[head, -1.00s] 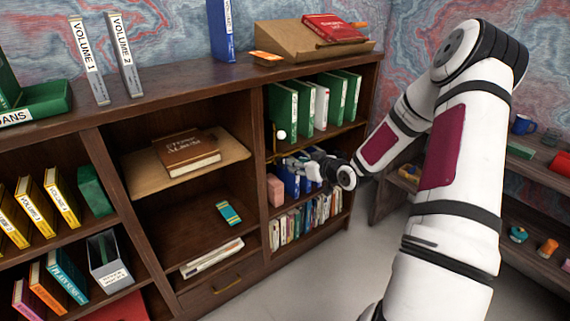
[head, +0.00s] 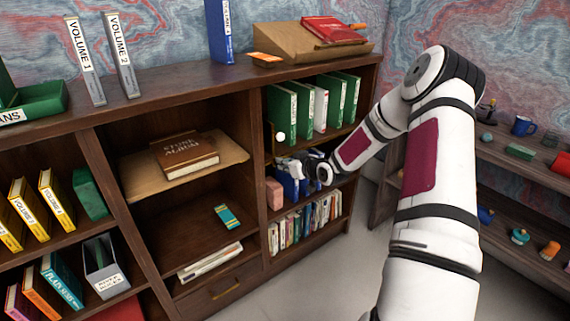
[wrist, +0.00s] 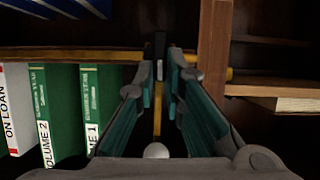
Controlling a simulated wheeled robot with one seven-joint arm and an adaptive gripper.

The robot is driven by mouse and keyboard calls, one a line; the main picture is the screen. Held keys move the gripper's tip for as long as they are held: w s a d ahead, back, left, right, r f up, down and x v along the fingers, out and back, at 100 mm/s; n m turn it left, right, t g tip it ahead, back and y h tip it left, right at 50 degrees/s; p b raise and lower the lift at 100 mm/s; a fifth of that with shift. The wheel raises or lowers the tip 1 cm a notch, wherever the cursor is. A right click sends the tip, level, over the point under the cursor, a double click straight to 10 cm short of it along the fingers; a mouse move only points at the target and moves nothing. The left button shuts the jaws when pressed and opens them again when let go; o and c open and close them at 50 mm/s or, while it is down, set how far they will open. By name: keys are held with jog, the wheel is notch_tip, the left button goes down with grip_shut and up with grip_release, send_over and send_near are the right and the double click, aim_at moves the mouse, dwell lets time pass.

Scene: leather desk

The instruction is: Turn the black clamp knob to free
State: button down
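The black clamp knob (wrist: 160,45) shows small and dark in the wrist view, ahead of my fingertips and lined up with the gap between them. My gripper (wrist: 161,62) has its two teal fingers a little apart; I cannot tell whether they touch the knob. A horizontal brass rod (wrist: 100,55) runs behind the fingertips. A thin upright brass rod (wrist: 157,110) with a white ball (wrist: 157,151) stands below the knob. In the head view the white ball (head: 280,136) shows above my gripper (head: 281,160), at the right bookcase bay. The knob is not clear there.
Green and white binders (head: 320,108) stand just above my gripper in the head view; they also show at left in the wrist view (wrist: 52,105). Blue books (head: 290,185) and a pink block (head: 273,193) sit below it. A wooden upright (wrist: 212,70) is close on the right.

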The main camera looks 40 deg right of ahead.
dwell(0.4)
jog(key=shift+s+a+f+n+t+h+b, duration=0.1)
jog(key=shift+a+f+n+t+h+b, duration=0.3)
jog(key=shift+n+h+b, duration=2.4)
jog(key=shift+w+a+f+n+t+y+b, duration=0.1)
jog(key=shift+a+f+n+t+y+b, duration=0.45)
jog(key=shift+b, duration=4.85)
jog(key=shift+s+a+f+n+t+h+b, duration=0.1)
jog(key=shift+n+t+h+b, duration=0.5)
jog(key=shift+n+b, duration=2.65)
jog(key=shift+m+h+b, duration=0.25)
jog(key=shift+m+b, duration=0.45)
jog(key=shift+b, duration=0.2)
jog(key=c, duration=1.7)
grip_release()
jog(key=shift+o, duration=0.2)
jog(key=shift+r, duration=0.1)
jog(key=v, duration=1.2)
